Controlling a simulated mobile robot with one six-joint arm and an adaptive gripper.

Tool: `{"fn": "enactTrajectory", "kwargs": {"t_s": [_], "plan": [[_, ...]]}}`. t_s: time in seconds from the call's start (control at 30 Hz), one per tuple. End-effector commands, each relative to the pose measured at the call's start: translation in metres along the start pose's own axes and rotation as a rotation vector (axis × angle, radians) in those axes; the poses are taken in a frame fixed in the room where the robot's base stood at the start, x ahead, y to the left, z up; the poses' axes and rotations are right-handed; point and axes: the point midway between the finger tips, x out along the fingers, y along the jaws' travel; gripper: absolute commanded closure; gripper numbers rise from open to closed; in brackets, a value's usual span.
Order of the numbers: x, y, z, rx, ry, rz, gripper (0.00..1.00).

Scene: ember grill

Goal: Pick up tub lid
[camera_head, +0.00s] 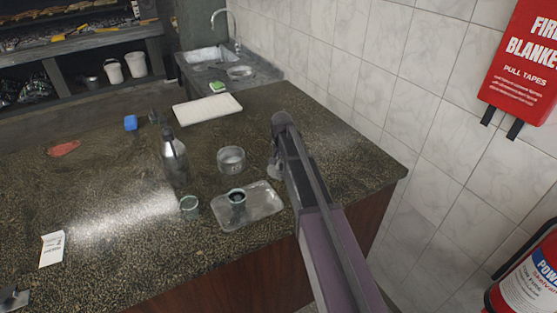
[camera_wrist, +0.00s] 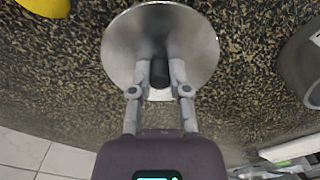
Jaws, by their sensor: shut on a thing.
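The tub lid (camera_wrist: 120,45) is a round, shiny metal disc with a black knob (camera_wrist: 160,72) in its middle, seen in the wrist view. My gripper (camera_wrist: 160,75) is shut on this knob, one finger on each side. The speckled counter shows around the lid; I cannot tell whether the lid touches it. In the head view my arm reaches over the right part of the counter, and its links hide most of the gripper and the lid.
On the counter (camera_head: 110,190) stand a bottle (camera_head: 174,165), a round clear container (camera_head: 231,160), a green-rimmed cup (camera_head: 190,207) and a tray (camera_head: 262,202) holding another cup (camera_head: 236,199). A white board (camera_head: 207,108) lies behind. The tiled wall (camera_head: 355,85) is to the right.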

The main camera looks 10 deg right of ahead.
Motion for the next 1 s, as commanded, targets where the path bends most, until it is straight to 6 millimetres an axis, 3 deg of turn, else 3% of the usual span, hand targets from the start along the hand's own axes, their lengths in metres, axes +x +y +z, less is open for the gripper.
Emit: {"fn": "enactTrajectory", "kwargs": {"t_s": [0.03,0.2,0.5,0.7,1.0], "plan": [[-0.002,0.009,0.016,0.000,0.000,0.000,1.00],[-0.006,0.028,0.050,0.000,0.000,0.000,1.00],[-0.010,0.051,0.092,0.000,0.000,0.000,1.00],[-0.011,0.058,0.104,0.000,0.000,0.000,1.00],[-0.011,0.059,0.105,0.000,0.000,0.000,1.00]]}}
